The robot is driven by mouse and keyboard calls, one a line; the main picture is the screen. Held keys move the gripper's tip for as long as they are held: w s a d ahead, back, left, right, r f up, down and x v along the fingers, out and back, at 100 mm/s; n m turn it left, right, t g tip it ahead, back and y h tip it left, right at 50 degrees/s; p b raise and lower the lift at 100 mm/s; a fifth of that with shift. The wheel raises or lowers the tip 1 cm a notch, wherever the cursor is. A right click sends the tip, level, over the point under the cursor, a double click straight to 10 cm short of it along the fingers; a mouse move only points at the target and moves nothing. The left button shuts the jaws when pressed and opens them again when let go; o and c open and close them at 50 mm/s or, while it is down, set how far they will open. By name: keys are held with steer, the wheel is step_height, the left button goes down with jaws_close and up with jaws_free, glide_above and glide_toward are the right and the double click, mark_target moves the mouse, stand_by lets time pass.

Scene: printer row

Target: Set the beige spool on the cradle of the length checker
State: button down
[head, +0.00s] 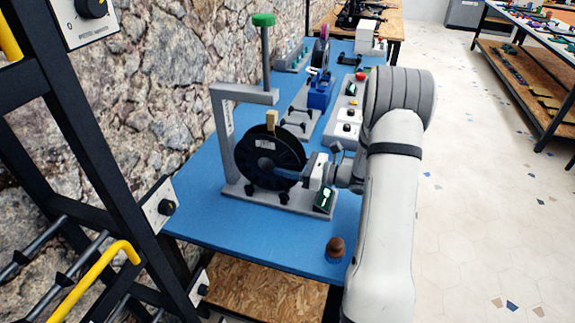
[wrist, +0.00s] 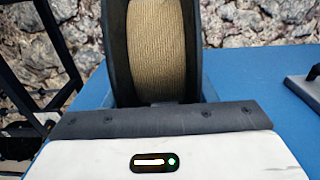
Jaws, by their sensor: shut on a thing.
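The beige spool (head: 262,158) has black flanges and stands upright over the grey base (head: 293,202) of a frame with a small lit screen, which appears to be the length checker. The spool's lower rim is close to the black rollers (head: 283,198); I cannot tell whether it touches them. In the wrist view, the beige winding (wrist: 156,45) shows between the two dark flanges, right in front of my gripper. My gripper (head: 306,170) is at the spool's right side, shut on it. The fingertips are hidden in the wrist view.
The frame's grey arm (head: 245,92) and a post with a green knob (head: 264,20) rise over the spool. A brown knob-like object (head: 335,246) stands near the blue table's (head: 205,225) front edge. Other devices stand farther back. A stone wall is left.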

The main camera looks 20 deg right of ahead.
steer(key=shift+r, duration=0.1)
steer(key=c, duration=0.8)
jaws_free()
steer(key=shift+o, duration=1.4)
steer(key=shift+s+d, duration=0.1)
steer(key=v, duration=0.7)
steer(key=shift+d, duration=0.25)
steer(key=shift+s, duration=0.15)
